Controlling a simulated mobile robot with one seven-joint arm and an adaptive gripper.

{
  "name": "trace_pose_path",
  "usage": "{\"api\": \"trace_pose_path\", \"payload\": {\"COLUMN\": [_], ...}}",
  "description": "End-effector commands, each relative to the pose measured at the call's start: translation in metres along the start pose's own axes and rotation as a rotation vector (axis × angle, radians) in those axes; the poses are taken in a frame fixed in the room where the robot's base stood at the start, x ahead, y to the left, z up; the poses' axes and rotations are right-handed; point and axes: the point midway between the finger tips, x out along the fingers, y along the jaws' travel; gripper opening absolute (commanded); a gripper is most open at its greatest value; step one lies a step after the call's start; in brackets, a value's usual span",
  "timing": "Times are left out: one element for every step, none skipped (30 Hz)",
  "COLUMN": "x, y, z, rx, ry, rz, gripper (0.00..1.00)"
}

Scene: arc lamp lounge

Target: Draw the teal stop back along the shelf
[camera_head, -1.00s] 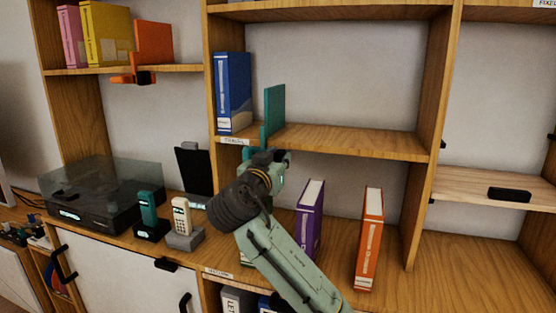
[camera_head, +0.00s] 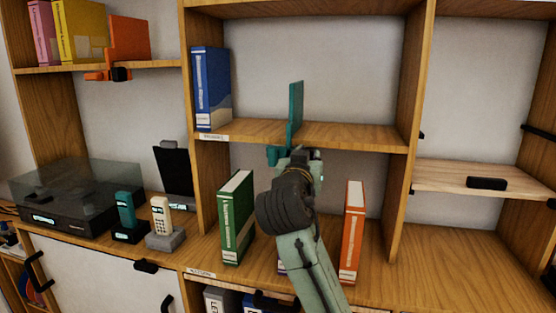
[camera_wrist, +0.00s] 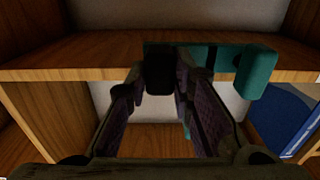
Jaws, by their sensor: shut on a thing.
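The teal stop (camera_head: 295,112) stands upright on the middle shelf (camera_head: 350,135), with a clear gap between it and the blue binder (camera_head: 211,90) at the shelf's left end. Its lower part hangs under the shelf's front edge. My gripper (camera_head: 298,156) is at that edge, below the upright plate. In the wrist view my gripper (camera_wrist: 160,88) is shut on the stop's black grip (camera_wrist: 160,70), and a teal end (camera_wrist: 258,72) of the stop sticks out to the right. My arm hides part of the purple binder below.
The shelf right of the stop is bare up to the upright panel (camera_head: 412,80). Below stand a green binder (camera_head: 236,218) and an orange binder (camera_head: 352,232). Two phones (camera_head: 162,222) and a turntable (camera_head: 75,190) are at the left. An orange stop (camera_head: 127,40) sits on the upper-left shelf.

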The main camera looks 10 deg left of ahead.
Motion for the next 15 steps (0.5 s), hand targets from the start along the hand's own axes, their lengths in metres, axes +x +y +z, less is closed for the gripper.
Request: {"api": "trace_pose_path", "payload": {"x": [0.0,0.0,0.0,0.0,0.0,0.0,0.0,0.0,0.0,0.0,0.0,0.0,0.0,0.0,0.0], "y": [0.013,0.019,0.027,0.032,0.037,0.043,0.047,0.051,0.054,0.056,0.059,0.061,0.062,0.062,0.063], "z": [0.002,0.002,0.002,0.002,0.002,0.002,0.002,0.002,0.002,0.002,0.002,0.002,0.001,0.001,0.001], "rx": [0.003,0.002,0.003,0.001,0.002,0.001,0.0,0.001,0.001,0.0,0.0,-0.001,-0.001,-0.001,-0.001], "ry": [-0.004,-0.005,-0.005,-0.005,-0.005,-0.005,-0.005,-0.005,-0.005,-0.005,-0.005,-0.005,-0.005,-0.005,-0.005], "rz": [0.003,0.001,0.001,0.001,0.001,0.001,0.001,0.001,-0.001,-0.001,-0.001,-0.001,-0.001,-0.001,-0.002], "gripper": [0.0,0.0,0.0,0.0,0.0,0.0,0.0,0.0,0.0,0.0,0.0,0.0,0.0,0.0,0.0]}}
